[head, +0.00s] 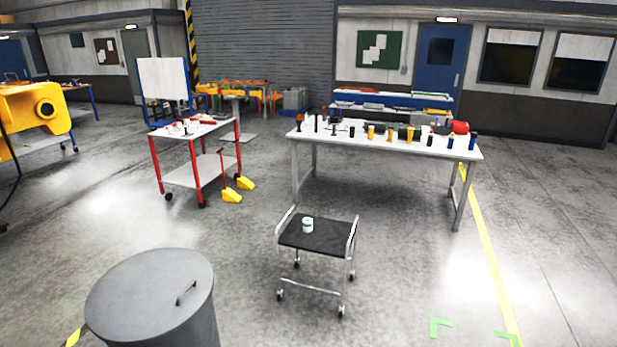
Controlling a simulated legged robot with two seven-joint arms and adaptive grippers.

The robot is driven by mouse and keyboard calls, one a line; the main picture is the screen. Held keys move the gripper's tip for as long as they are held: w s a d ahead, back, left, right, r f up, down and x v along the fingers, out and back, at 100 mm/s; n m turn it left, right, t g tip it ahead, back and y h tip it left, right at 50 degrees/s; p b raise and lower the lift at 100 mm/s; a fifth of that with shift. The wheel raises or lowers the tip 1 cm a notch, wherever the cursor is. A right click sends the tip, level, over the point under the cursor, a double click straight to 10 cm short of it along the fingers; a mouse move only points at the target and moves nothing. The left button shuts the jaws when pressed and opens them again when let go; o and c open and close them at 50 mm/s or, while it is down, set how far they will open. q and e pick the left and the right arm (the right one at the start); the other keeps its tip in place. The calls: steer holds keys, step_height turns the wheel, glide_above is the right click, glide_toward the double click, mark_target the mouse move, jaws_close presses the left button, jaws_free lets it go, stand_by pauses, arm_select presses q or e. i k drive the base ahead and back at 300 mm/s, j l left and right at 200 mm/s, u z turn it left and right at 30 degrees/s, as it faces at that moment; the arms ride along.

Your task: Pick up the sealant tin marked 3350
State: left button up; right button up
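A small white tin with a greenish band (308,225) stands upright on the black top of a low wheeled cart (325,239), near its left side. Any marking on the tin is too small to read. It is the only thing on the cart. Neither of my grippers shows in the head view.
A grey lidded bin (140,290) stands at the front left. A long white workbench (350,145) with several bottles and tools is behind the cart. A red-legged trolley (196,150) stands back left, with yellow wedges (232,195) beside it. The floor right of the cart is clear.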

mark_target(307, 222)
steer(key=i+l, duration=0.15)
steer(key=i, duration=0.3)
steer(key=i+l, duration=0.15)
steer(key=i, duration=0.3)
steer(key=i+l, duration=0.15)
steer(key=i, duration=0.3)
steer(key=i+l, duration=0.15)
steer(key=i, duration=0.25)
